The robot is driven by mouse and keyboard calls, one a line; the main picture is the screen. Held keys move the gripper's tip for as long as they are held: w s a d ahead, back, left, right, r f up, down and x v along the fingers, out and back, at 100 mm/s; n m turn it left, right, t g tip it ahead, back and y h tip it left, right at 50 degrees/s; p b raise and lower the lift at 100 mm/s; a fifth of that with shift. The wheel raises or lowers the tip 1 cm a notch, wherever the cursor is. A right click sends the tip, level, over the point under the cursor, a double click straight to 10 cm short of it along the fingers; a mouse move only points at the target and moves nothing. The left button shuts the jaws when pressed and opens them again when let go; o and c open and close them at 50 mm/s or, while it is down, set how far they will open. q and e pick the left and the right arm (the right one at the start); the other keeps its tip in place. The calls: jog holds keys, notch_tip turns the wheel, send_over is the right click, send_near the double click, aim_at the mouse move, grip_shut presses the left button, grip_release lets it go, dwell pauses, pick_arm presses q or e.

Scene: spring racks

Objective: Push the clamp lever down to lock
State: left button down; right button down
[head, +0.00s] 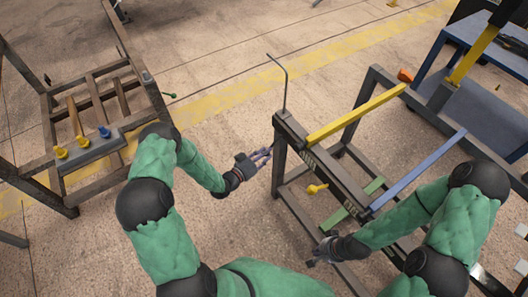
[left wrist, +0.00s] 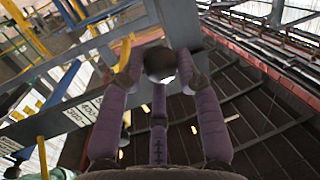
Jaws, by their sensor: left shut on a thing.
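The dark metal spring rack (head: 345,180) stands right of centre in the head view. A yellow-headed peg or knob (head: 316,189) sticks out from its near side, and a thin bent rod (head: 284,85) rises from its far left corner. I cannot tell which part is the clamp lever. My left gripper (head: 264,155) is just left of the rack's corner post. In the left wrist view its purple fingers (left wrist: 160,68) close around a dark rounded knob (left wrist: 158,62) in front of a grey beam (left wrist: 180,25). My right gripper (head: 315,255) is low at the rack's near side, its fingers unclear.
Yellow (head: 355,113), blue (head: 418,170) and green (head: 353,204) bars cross the rack. Another metal frame (head: 60,185) with yellow and blue knobs stands at the left. A blue table (head: 470,90) is at the upper right. The floor beyond my left gripper is clear.

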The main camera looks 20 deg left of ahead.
pick_arm(q)
jog(key=shift+w+a+f+t+b, duration=0.25)
jog(key=shift+w+t+b, duration=0.15)
jog(key=shift+t+b, duration=0.15)
jog(key=c, duration=1)
grip_release()
jog(key=shift+w+d, duration=0.15)
jog(key=shift+w, duration=0.15)
jog(key=shift+s, duration=0.15)
jog(key=shift+h, duration=0.3)
jog(key=v, duration=1.2)
jog(key=shift+d, duration=0.15)
